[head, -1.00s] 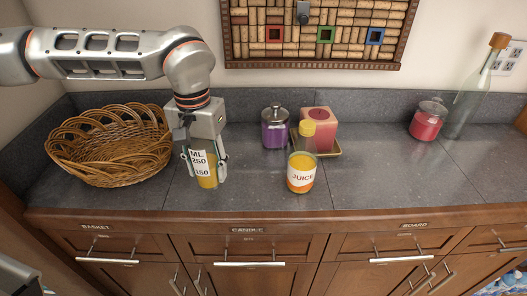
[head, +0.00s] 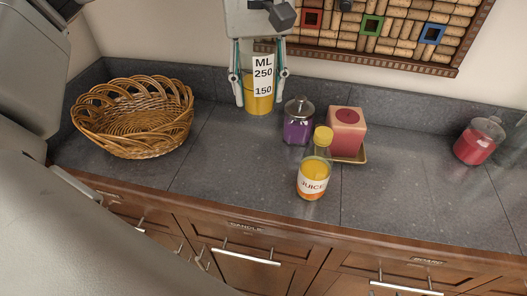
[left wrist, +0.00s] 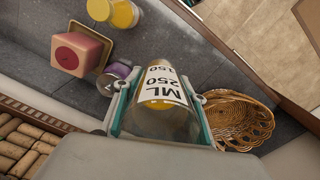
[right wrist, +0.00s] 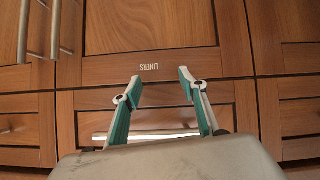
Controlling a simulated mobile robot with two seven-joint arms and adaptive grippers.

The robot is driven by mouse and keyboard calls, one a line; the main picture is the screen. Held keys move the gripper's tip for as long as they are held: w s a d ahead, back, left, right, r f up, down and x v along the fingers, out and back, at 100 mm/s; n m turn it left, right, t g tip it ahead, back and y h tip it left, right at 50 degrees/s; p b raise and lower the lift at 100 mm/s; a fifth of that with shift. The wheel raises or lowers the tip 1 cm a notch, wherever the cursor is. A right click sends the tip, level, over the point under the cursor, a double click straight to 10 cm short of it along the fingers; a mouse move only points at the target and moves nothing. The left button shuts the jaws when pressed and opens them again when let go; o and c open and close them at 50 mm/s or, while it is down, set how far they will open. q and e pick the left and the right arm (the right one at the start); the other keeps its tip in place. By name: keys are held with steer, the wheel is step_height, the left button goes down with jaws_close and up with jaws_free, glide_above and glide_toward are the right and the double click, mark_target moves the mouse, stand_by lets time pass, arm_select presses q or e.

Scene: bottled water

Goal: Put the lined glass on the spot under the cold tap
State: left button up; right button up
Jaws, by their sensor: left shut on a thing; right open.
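The lined glass (head: 262,85) has a white label with ML, 250 and 150 and holds yellow-orange liquid. My left gripper (head: 258,91) is shut on its sides and holds it upright, raised above the counter behind the basket's right side. In the left wrist view the glass (left wrist: 161,97) sits between both fingers, its label showing. My right gripper (right wrist: 158,88) is open and empty in the right wrist view, facing wooden cabinet fronts. It is not seen in the head view. No tap or spot under it shows in any view.
A wicker basket (head: 135,140) stands left on the grey counter (head: 225,165). A purple jar (head: 298,128), a pink candle (head: 345,132) on a tray and a juice bottle (head: 312,180) stand right of the glass. A red jar (head: 475,145) is farther right.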

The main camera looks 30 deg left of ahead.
arm_select(q)
step_height(320, 180, down, 20)
steer(key=shift+r, duration=0.25)
stand_by(0.3)
steer(key=shift+f, duration=0.15)
steer(key=o, duration=1.4)
steer(key=shift+c, duration=0.2)
